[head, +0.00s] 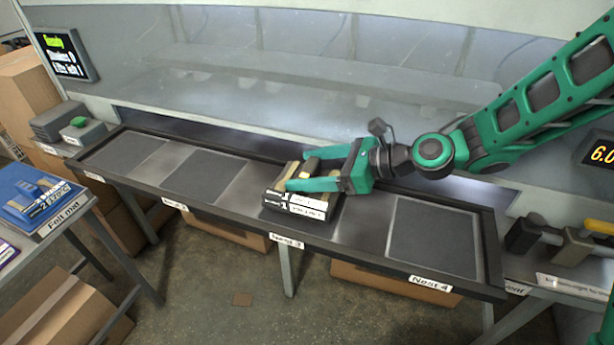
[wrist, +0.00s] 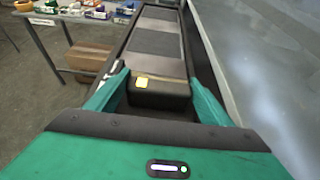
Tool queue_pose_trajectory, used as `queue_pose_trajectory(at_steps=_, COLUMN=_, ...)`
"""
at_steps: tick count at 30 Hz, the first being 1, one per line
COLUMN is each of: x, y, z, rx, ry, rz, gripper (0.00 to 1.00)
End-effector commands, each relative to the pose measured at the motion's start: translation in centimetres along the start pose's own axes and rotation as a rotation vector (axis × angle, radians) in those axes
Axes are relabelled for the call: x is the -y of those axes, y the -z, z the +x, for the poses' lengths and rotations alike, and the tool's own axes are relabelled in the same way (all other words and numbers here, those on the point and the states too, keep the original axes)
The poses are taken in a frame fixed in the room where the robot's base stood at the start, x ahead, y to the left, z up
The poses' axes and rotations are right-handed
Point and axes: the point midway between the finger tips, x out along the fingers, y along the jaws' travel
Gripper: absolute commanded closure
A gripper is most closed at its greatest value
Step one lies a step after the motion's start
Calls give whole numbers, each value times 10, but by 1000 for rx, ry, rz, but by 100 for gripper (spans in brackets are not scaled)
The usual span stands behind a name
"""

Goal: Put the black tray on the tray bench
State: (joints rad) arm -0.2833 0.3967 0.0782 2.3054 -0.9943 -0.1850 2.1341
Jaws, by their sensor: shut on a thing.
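A black tray-like box (head: 296,212) with white labels on its front and pale tan parts on top sits at Nest 3 on the long dark bench (head: 232,220). My gripper (head: 298,175) reaches it from the right, with its green fingers on the tray's upper part. In the wrist view, the black body (wrist: 160,98) with a yellow square lies between the two fingers (wrist: 158,84). The gripper is shut on it. The tray appears to rest on or just above the nest; I cannot tell which. Its far side is partly hidden by the fingers.
Nest 1, Nest 2 and Nest 4 (head: 433,238) are bare grey pads. A raised dark rim borders the bench, with a glassy panel behind. A table with a felt mat label (head: 64,216) and blue item (head: 35,195) stands left. Dark tools (head: 572,247) lie at right.

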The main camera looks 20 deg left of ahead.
Motion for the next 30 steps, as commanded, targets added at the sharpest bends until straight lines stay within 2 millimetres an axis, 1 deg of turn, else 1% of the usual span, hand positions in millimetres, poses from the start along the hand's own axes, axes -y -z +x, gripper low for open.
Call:
queue_pose_trajectory(at_steps=3, x=-1, y=15, z=7, rx=-1, ry=-3, rz=5, gripper=57)
queue_pose_trajectory(at_steps=6, x=-1, y=23, z=10, rx=0, ry=-1, rz=3, gripper=57)
queue_pose_trajectory(at_steps=14, x=-1, y=24, z=11, rx=1, ry=0, rz=0, gripper=57)
queue_pose_trajectory(at_steps=18, x=0, y=27, z=12, rx=0, ry=-1, rz=1, gripper=57)
queue_pose_trajectory(at_steps=19, x=-1, y=28, z=12, rx=-1, ry=-1, rz=1, gripper=24)
queue_pose_trajectory(at_steps=20, x=-1, y=28, z=12, rx=-1, ry=-1, rz=1, gripper=16)
queue_pose_trajectory(at_steps=21, x=-1, y=28, z=12, rx=-1, ry=-1, rz=0, gripper=7)
queue_pose_trajectory(at_steps=30, x=-1, y=27, z=12, rx=-1, ry=-2, rz=0, gripper=7)
